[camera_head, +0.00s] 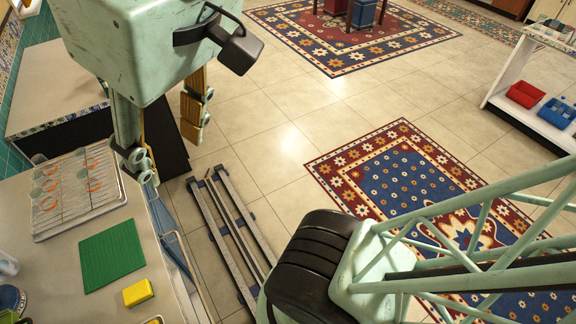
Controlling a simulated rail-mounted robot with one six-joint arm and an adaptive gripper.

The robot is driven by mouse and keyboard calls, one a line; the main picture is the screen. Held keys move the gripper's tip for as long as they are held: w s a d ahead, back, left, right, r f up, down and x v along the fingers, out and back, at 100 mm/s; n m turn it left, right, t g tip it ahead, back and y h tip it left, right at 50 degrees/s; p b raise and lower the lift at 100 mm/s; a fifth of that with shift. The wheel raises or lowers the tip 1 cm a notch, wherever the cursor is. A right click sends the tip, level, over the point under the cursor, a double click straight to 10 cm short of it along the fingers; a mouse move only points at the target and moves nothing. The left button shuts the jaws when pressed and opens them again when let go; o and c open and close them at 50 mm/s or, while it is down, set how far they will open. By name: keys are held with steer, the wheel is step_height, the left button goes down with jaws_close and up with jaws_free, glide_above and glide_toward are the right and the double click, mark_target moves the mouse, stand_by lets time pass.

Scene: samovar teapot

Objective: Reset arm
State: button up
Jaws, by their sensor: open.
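My gripper (166,148) hangs at the upper left, below a large pale-green housing with a black fitting on its side. Its two fingers point down and stand apart, with nothing seen between them. It appears over the gap between the counters, beside the near counter (38,268). A pale-green lattice link and a black rounded joint of my own body fill the lower right. No samovar or teapot can be made out.
The near counter carries a wire rack (78,190) with several glasses, a green mat (112,256) and a yellow sponge (138,292). Floor rails (228,225) run beside it. A patterned rug (400,170) and open tiles (320,125) lie right. A white shelf (508,72) holds red and blue bins.

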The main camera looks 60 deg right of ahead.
steer(key=shift+s+f, duration=0.2)
steer(key=shift+f, duration=0.05)
step_height(320, 180, down, 10)
steer(key=b, duration=1)
stand_by(0.8)
